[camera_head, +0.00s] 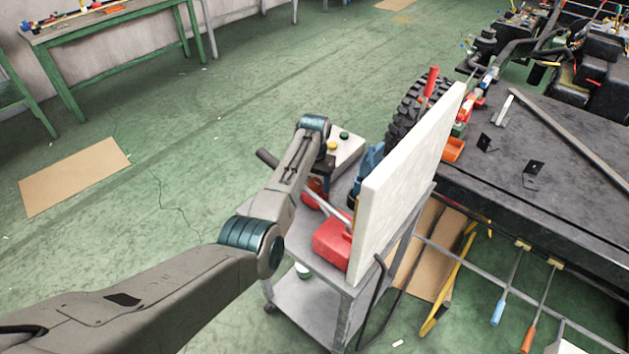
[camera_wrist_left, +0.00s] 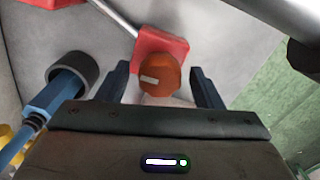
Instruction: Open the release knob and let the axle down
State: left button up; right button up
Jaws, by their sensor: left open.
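An orange knob (camera_wrist_left: 160,76) with a small pale label sits beside a red block (camera_wrist_left: 163,43) in the left wrist view. My left gripper (camera_wrist_left: 162,84) is open, with one finger on each side of the knob; I cannot tell whether either finger touches it. In the head view my left arm reaches over a grey cart, and its fingertips are hard to make out. A red unit (camera_head: 333,240) with a grey rod stands on the cart, partly behind a pale panel. I cannot make out the axle. My right gripper is not in view.
The upright pale panel (camera_head: 410,185) stands on the cart's right side. A box with buttons (camera_head: 342,148) is at its far end. A blue tool with a dark ring (camera_wrist_left: 68,85) lies left of my fingers. A dark chassis bench (camera_head: 560,150) and tyre (camera_head: 405,108) stand beyond.

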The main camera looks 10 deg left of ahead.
pick_arm(q)
jog(key=c, duration=1)
jog(key=shift+o, duration=0.2)
